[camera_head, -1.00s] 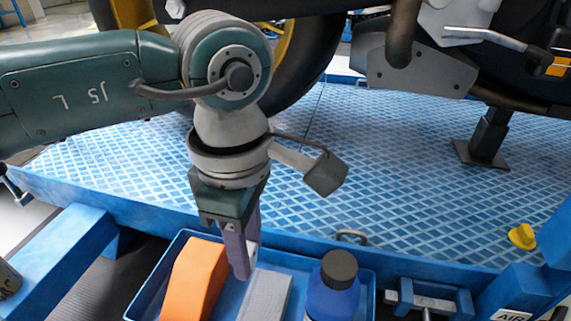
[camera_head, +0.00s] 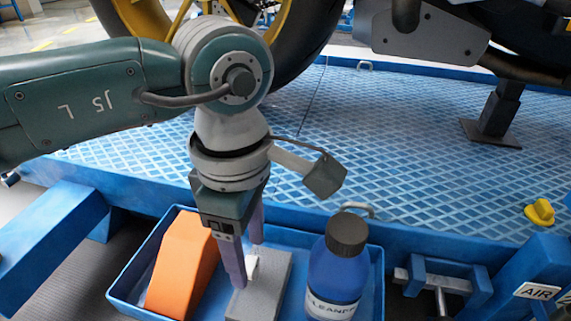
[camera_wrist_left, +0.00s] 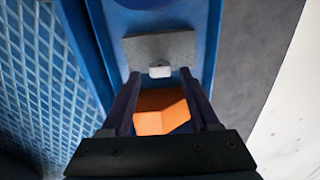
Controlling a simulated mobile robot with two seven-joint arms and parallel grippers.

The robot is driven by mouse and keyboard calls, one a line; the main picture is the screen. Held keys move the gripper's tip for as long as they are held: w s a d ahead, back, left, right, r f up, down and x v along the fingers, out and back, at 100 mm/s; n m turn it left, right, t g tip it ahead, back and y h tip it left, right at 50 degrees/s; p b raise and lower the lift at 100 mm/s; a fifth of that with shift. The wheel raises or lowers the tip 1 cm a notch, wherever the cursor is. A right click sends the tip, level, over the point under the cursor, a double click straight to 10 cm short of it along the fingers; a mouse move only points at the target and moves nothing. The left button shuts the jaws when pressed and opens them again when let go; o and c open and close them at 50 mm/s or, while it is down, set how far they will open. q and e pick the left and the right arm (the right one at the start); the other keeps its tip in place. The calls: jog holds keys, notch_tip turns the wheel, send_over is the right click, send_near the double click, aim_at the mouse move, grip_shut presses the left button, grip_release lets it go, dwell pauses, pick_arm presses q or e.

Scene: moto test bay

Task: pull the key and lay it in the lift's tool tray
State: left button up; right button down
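The blue tool tray (camera_head: 127,283) hangs at the lift's near edge. My left gripper (camera_head: 246,262) points down over it, its two fingers apart. A small pale piece (camera_head: 252,266), probably the key, is at the fingertips, on or just above a grey block (camera_head: 270,285) in the tray. In the left wrist view the pale piece (camera_wrist_left: 160,71) shows between and just beyond the open fingertips, against the grey block (camera_wrist_left: 160,47). Its full shape is not clear. My right gripper is not in view.
An orange wedge (camera_head: 183,265) lies left in the tray and a blue bottle (camera_head: 335,275) with a black cap stands right. The blue lift deck (camera_head: 400,150) lies behind, with a yellow knob (camera_head: 540,212) at right. The motorcycle's wheel (camera_head: 305,45) is above.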

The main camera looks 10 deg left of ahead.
aim_at(249, 264)
pick_arm(q)
jog(key=shift+o, duration=0.5)
notch_tip(249, 264, up, 10)
jog(key=p, duration=0.7)
jog(key=shift+p, duration=0.35)
